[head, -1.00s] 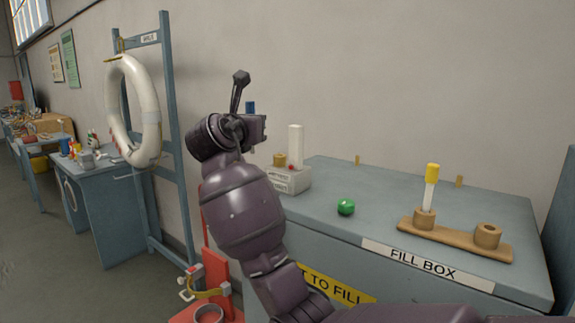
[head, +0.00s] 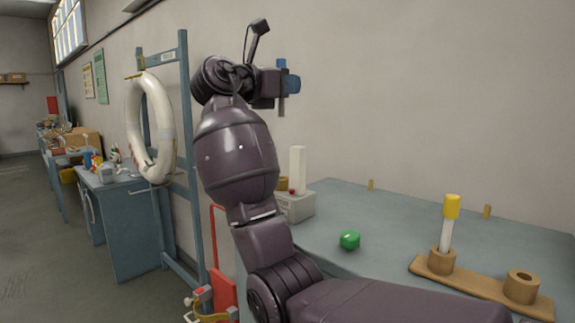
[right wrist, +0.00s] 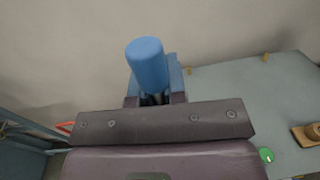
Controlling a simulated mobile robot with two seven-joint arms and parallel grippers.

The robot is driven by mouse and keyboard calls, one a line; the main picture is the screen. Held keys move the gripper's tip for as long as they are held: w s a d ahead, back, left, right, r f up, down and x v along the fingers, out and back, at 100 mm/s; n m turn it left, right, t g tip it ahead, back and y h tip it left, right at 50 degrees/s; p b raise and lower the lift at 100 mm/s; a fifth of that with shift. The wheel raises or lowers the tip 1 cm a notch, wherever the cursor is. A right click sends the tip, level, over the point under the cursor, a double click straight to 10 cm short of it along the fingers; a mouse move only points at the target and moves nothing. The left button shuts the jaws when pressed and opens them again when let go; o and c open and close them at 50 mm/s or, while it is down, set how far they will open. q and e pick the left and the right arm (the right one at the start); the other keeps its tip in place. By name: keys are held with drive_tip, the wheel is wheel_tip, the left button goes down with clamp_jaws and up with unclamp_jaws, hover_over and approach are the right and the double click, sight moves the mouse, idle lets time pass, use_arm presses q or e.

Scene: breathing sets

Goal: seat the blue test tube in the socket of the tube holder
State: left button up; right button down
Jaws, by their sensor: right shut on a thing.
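The blue test tube (head: 281,64) is held upright in my right gripper (head: 283,84), high up in front of the wall. Its blue cap shows above the jaws, and the lower part sticks out below them. In the right wrist view the blue cap (right wrist: 147,60) stands between the jaws, hiding most of the tube. The wooden tube holder (head: 475,285) lies on the grey box top at the right, apart from the gripper. Its right socket (head: 521,287) is empty. A yellow-capped tube (head: 451,220) stands in its left socket. My left gripper is not in view.
A green ball-like object (head: 349,240) lies on the grey box top (head: 390,222). A pale block with a white cylinder (head: 297,168) stands at the box's left end. A blue frame with a white ring (head: 148,125) stands further left.

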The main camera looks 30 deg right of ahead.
drive_tip(key=shift+f+b, duration=0.35)
drive_tip(key=shift+f, duration=7.25)
drive_tip(key=c, duration=1.4)
unclamp_jaws()
drive_tip(key=shift+c, duration=0.2)
drive_tip(key=shift+a, duration=0.1)
drive_tip(key=shift+s+a, duration=0.1)
drive_tip(key=shift+a, duration=0.2)
drive_tip(key=v, duration=1.1)
drive_tip(key=shift+a, duration=0.1)
